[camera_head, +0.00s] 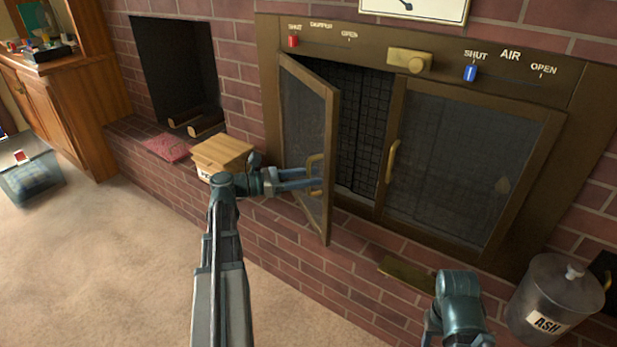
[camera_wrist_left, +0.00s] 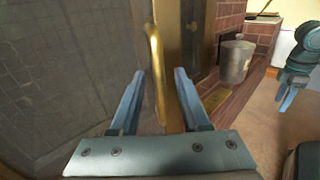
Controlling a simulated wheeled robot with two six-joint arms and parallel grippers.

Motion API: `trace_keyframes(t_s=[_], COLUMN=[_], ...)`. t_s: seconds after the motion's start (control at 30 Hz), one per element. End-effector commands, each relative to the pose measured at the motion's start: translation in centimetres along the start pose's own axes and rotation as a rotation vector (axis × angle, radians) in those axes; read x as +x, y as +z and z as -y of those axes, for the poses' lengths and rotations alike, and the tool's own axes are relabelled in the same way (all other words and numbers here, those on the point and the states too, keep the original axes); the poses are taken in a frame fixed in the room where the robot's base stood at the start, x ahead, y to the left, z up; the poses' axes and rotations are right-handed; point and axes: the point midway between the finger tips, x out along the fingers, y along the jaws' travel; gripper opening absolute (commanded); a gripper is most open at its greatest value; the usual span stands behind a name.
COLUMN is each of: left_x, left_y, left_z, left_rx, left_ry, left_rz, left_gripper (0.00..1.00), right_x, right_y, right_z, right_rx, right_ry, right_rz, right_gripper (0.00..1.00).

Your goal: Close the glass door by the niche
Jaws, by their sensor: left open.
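The left glass door (camera_head: 304,115), on the side of the niche (camera_head: 175,70), stands ajar, swung out from the brass fireplace frame. Its brass handle (camera_head: 313,168) is on the door's free edge side. My left gripper (camera_head: 318,181) is at that handle with its fingers apart. In the left wrist view the handle (camera_wrist_left: 157,65) stands upright between the line of the two open fingers (camera_wrist_left: 163,85); I cannot tell whether they touch it. The right glass door (camera_head: 460,160) is shut.
A brick hearth ledge (camera_head: 280,255) runs below the doors. A metal ash bucket (camera_head: 555,300) stands at the right. Carpet (camera_head: 110,260) is open at the left.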

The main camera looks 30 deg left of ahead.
Motion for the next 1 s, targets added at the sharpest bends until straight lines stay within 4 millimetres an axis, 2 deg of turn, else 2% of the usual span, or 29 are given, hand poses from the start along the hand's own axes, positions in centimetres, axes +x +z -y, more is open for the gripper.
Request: trace_keyframes(t_s=[0.13,0.17,0.4,1.0], left_x=[-0.01,-0.01,-0.03,-0.04], left_y=[0.00,0.00,0.00,0.00], left_z=[-0.01,0.00,0.00,0.00], left_rx=[0.000,0.000,0.000,0.000], left_ry=[0.000,0.000,0.000,0.000], left_rz=[0.000,0.000,0.000,0.000], left_gripper=[0.46,0.42,0.00,0.00], right_x=[0.00,0.00,0.00,0.00], right_y=[0.00,0.00,0.00,0.00], right_z=[0.00,0.00,0.00,0.00], right_rx=[0.000,0.000,0.000,0.000], right_ry=[0.000,0.000,0.000,0.000], right_rz=[0.000,0.000,0.000,0.000], right_gripper=[0.50,0.50,0.50,0.50])
